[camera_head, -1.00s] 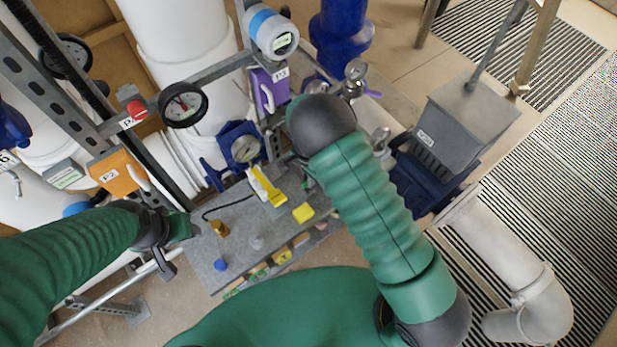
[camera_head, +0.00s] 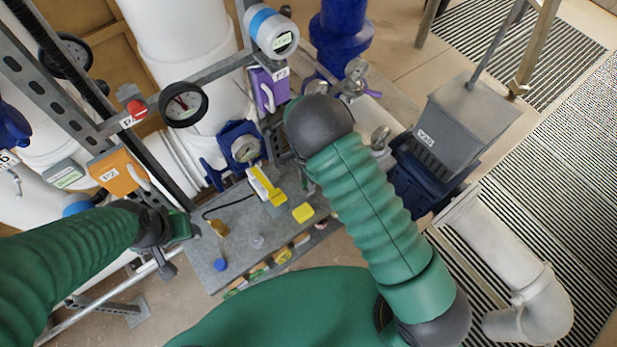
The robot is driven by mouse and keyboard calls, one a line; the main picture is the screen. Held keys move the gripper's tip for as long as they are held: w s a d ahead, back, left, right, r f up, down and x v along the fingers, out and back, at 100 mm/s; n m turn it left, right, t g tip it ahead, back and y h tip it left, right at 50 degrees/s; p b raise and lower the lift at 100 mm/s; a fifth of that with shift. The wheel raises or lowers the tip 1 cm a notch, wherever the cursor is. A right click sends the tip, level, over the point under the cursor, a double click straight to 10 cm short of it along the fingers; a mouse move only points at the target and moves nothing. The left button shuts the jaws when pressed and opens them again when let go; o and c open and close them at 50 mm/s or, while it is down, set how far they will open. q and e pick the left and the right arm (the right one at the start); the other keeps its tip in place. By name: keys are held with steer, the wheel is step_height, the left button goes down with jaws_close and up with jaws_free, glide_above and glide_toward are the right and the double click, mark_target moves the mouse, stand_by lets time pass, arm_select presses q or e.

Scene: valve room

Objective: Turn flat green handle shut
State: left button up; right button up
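I cannot make out a flat green handle for sure; it may be hidden behind my arms. My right arm comes up from the lower right and bends at a dark elbow. Only small grey and dark green parts of my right gripper (camera_head: 304,174) show behind that arm, by the bench's far right, and its fingers are hidden. My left arm comes in from the left. Its dark wrist and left gripper (camera_head: 172,247) are beside the bench's left edge, close to a pale pipe. The opening of its fingers does not show clearly.
The grey bench (camera_head: 235,225) bears a yellow-handled valve (camera_head: 266,186), a yellow block (camera_head: 303,212), a brass piece (camera_head: 218,229) and a blue cap (camera_head: 220,265). An orange box (camera_head: 117,174) and steel rails stand at left. A grey box (camera_head: 465,120) and white pipe (camera_head: 505,250) stand at right.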

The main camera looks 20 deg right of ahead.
steer(key=shift+w+r, duration=0.1)
steer(key=shift+w, duration=0.05)
steer(key=shift+r, duration=0.15)
steer(key=shift+w+r, duration=0.1)
steer(key=shift+r, duration=0.25)
step_height(320, 180, up, 16)
steer(key=b, duration=0.2)
steer(key=shift+a+f+b, duration=0.1)
steer(key=shift+b, duration=0.3)
steer(key=shift+f, duration=0.1)
steer(key=s+d+f+n+t+b, duration=0.1)
steer(key=s+d+f+n+b, duration=0.1)
steer(key=s+n, duration=0.2)
steer(key=s+d+f+n+t+b, duration=0.1)
steer(key=s+f+n+b, duration=0.2)
steer(key=s+n, duration=0.2)
steer(key=s+d+f+n+b, duration=0.2)
steer(key=s+n+b, duration=0.1)
steer(key=s+n, duration=0.2)
steer(key=shift+s+d+f+t, duration=0.15)
steer(key=shift+s+t, duration=0.05)
steer(key=shift+s, duration=0.15)
steer(key=shift+s+d+f+t, duration=0.1)
steer(key=shift+s+d+t, duration=0.1)
steer(key=shift+s, duration=0.15)
